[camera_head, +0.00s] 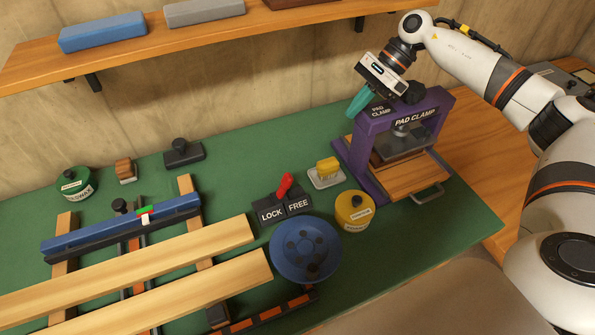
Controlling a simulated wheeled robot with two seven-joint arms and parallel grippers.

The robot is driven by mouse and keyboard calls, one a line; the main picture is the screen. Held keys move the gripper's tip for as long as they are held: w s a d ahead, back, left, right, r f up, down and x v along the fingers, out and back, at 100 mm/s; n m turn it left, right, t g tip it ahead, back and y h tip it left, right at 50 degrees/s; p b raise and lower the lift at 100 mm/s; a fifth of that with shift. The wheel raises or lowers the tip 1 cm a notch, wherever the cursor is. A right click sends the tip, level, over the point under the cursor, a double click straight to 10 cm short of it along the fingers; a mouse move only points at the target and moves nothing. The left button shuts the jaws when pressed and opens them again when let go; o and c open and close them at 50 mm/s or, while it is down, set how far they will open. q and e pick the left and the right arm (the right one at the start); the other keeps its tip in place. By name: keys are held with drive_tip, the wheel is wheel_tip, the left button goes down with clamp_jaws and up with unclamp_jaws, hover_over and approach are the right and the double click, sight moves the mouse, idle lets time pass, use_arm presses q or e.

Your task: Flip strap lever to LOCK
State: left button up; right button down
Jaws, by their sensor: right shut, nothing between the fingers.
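The red strap lever (285,184) stands up from a dark block in the middle of the bench, its top leaning slightly right. The block's front has a LOCK label (271,214) on the left and a FREE label (299,204) on the right; the lever leans toward the FREE side. My right gripper (356,104), with teal fingers, is shut and empty. It is up and right of the lever in the picture, by the purple pad clamp (372,150), well apart from the lever. My left gripper is not in view.
A blue round wheel (305,250), a yellow tin (354,211) and a yellow-topped brush (327,171) surround the lever block. Wooden planks (150,265) and a blue bar (110,228) lie left. The green bench (235,178) is clear behind the lever. A shelf (200,42) overhangs the back.

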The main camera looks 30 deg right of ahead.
drive_tip(key=f, duration=0.1)
drive_tip(key=p, duration=0.5)
approach(284, 186)
drive_tip(key=f, duration=0.2)
drive_tip(key=w+f, duration=0.1)
drive_tip(key=f, duration=0.2)
drive_tip(key=shift+a+f, duration=0.1)
drive_tip(key=shift+a, duration=0.05)
drive_tip(key=shift+w+a+f, duration=0.1)
drive_tip(key=shift+a+f, duration=0.1)
drive_tip(key=shift+f, duration=0.2)
